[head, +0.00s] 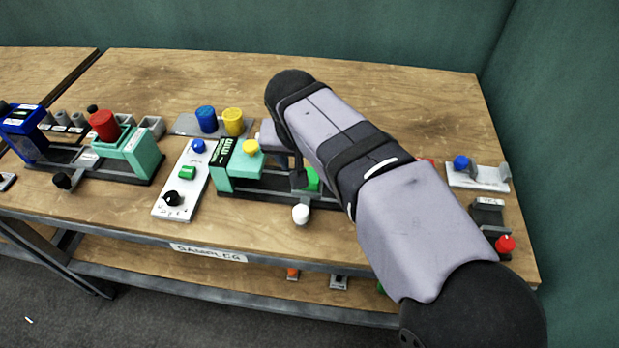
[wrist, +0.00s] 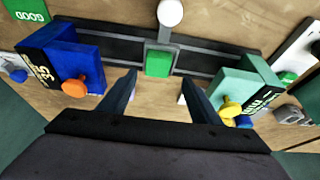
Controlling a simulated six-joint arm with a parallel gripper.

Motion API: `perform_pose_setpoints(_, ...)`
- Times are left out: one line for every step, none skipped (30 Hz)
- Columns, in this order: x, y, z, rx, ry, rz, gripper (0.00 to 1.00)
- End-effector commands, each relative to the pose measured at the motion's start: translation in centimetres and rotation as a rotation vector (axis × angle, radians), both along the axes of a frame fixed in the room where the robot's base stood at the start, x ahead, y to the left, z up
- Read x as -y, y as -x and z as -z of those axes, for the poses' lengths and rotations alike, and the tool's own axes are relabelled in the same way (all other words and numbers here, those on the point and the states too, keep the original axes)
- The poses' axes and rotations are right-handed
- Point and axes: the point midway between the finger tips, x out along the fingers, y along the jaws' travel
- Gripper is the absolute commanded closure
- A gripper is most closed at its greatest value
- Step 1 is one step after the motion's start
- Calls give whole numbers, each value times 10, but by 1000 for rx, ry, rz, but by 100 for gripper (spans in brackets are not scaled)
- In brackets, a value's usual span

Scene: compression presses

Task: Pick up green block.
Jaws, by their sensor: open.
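The green block (wrist: 158,63) sits on the dark rail of a press, between a blue jaw (wrist: 65,60) and a mint jaw (wrist: 238,85), apart from both. My gripper (wrist: 158,80) is open and empty, its two fingers apart and pointing toward the block, one toward each side of it. In the head view the green block (head: 313,180) shows only in part, beside a dark finger and behind my arm. The blue jaw of this press is hidden there by my arm. The mint jaw (head: 238,168) is clear to the left.
A white knob (head: 300,214) stands at the press's front. A control panel (head: 183,183) with blue, green and black controls lies left of the press. Another press with a red cylinder (head: 105,125) is farther left. Yellow (head: 233,122) and blue (head: 206,119) cylinders stand behind. The back table is clear.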

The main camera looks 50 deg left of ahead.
Motion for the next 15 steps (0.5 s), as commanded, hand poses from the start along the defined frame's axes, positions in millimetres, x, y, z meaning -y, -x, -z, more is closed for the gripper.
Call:
perform_pose_setpoints(0, -1, 1, 1, -1, 0, 42)
perform_pose_setpoints(0, -1, 1, 1, -1, 0, 42)
perform_pose_setpoints(-1, -1, 1, 1, -1, 0, 42)
perform_pose_setpoints(-1, -1, 2, 1, -1, 0, 42)
perform_pose_setpoints(-1, -2, 3, 1, -1, 0, 42)
perform_pose_setpoints(-1, -3, 6, 0, -1, 1, 42)
perform_pose_setpoints(-1, -4, 8, 0, 0, 1, 42)
perform_pose_setpoints(-1, -5, 11, 0, 0, 1, 42)
perform_pose_setpoints(-2, -7, 15, 0, 0, 1, 42)
perform_pose_setpoints(-2, -8, 19, 0, 0, 1, 42)
perform_pose_setpoints(-3, -10, 23, 0, 2, 2, 42)
perform_pose_setpoints(-3, -12, 28, 0, 2, 2, 42)
perform_pose_setpoints(-4, -13, 32, 0, 2, 2, 42)
perform_pose_setpoints(-5, -14, 35, 1, 2, 1, 42)
perform_pose_setpoints(-6, -15, 39, 1, 1, 0, 42)
